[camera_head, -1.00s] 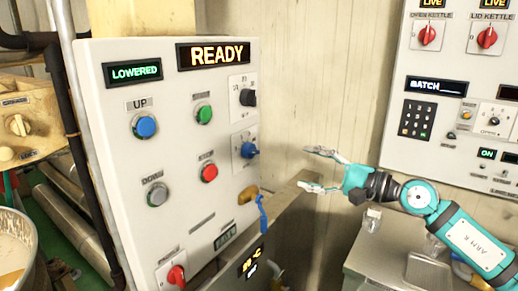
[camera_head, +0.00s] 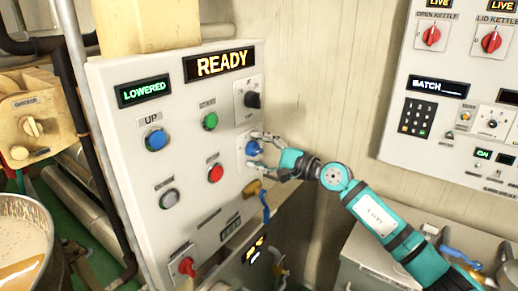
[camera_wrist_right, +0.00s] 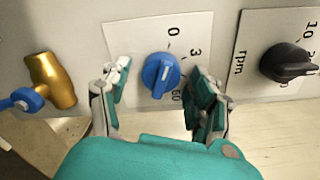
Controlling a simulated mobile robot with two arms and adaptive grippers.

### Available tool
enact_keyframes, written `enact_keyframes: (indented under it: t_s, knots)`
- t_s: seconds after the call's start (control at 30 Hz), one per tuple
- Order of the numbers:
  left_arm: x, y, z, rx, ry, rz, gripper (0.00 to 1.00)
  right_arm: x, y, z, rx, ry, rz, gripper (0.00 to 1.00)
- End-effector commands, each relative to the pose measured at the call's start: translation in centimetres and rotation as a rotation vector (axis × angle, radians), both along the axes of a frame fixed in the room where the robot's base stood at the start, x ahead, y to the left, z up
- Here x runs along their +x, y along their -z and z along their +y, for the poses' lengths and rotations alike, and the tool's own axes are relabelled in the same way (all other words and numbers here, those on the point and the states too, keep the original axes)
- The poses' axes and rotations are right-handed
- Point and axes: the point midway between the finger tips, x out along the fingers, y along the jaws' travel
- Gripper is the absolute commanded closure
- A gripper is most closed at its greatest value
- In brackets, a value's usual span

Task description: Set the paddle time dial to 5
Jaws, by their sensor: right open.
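The blue dial (camera_head: 252,148) is on a pale plate at the right side of the white control panel. In the right wrist view, the blue dial (camera_wrist_right: 161,74) sits on its plate with printed marks, of which "0" and "3" are readable and a lower one is partly covered. My right gripper (camera_head: 258,150) is at the dial, with its open fingers (camera_wrist_right: 160,80) on either side of it. The right finger looks close to the knob; I cannot tell whether it touches. The pointer's exact setting is unclear. My left gripper is not in view.
A black rpm dial (camera_wrist_right: 287,63) sits beside the blue dial, and a brass valve with a blue handle (camera_wrist_right: 50,82) lies on the other side. Green (camera_head: 210,121) and red (camera_head: 215,173) buttons are nearby on the panel. A second panel (camera_head: 390,140) hangs at right.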

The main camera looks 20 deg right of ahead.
Motion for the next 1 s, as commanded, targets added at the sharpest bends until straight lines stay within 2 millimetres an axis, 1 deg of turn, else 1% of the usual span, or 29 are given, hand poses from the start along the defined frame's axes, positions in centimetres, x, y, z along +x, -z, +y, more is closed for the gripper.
enact_keyframes:
  t_s: [0.17,0.5,0.57,0.6,0.87,1.0]
  knots:
    - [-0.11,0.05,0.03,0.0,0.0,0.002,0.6,-0.01,0.03,0.0,0.0,0.0,0.0,0.38]
    - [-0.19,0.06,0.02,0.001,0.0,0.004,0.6,-0.04,0.02,-0.02,0.001,0.0,0.001,0.83]
    - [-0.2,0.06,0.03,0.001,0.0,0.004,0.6,-0.04,0.03,-0.02,0.001,0.0,0.001,0.91]
    - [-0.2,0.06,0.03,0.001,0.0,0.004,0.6,-0.04,0.03,-0.02,0.001,0.0,0.001,0.93]
    - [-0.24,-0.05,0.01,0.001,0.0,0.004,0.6,-0.04,0.03,-0.02,0.027,0.0,0.021,0.93]
    - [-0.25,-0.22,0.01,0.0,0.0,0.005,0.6,-0.05,0.03,-0.02,0.076,0.0,0.06,0.93]
